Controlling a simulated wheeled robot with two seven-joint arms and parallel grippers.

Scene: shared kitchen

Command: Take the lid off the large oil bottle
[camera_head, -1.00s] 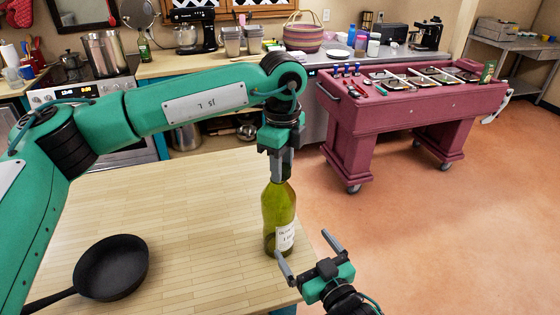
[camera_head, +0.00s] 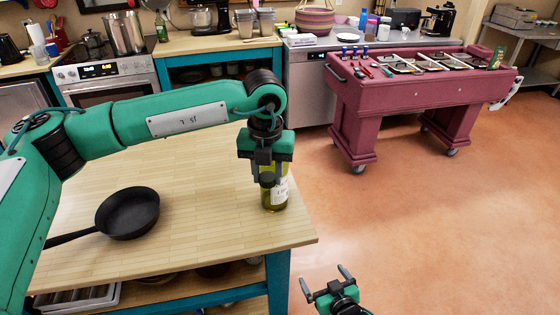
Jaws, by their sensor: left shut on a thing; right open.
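The large oil bottle (camera_head: 273,198) is green glass with a white label. It stands upright near the right end of the wooden table. My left gripper (camera_head: 272,174) points down from above and is shut on the bottle, its fingers around the upper part. The bottle's top and lid are hidden by the gripper. My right gripper (camera_head: 325,282) is open and empty. It is low at the bottom of the view, beyond the table's right front corner and apart from the bottle.
A black frying pan (camera_head: 128,212) lies on the table (camera_head: 205,215) at the left. A dark red cart (camera_head: 400,95) with trays stands behind to the right. The back counter holds pots and containers. The floor (camera_head: 440,230) to the right is clear.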

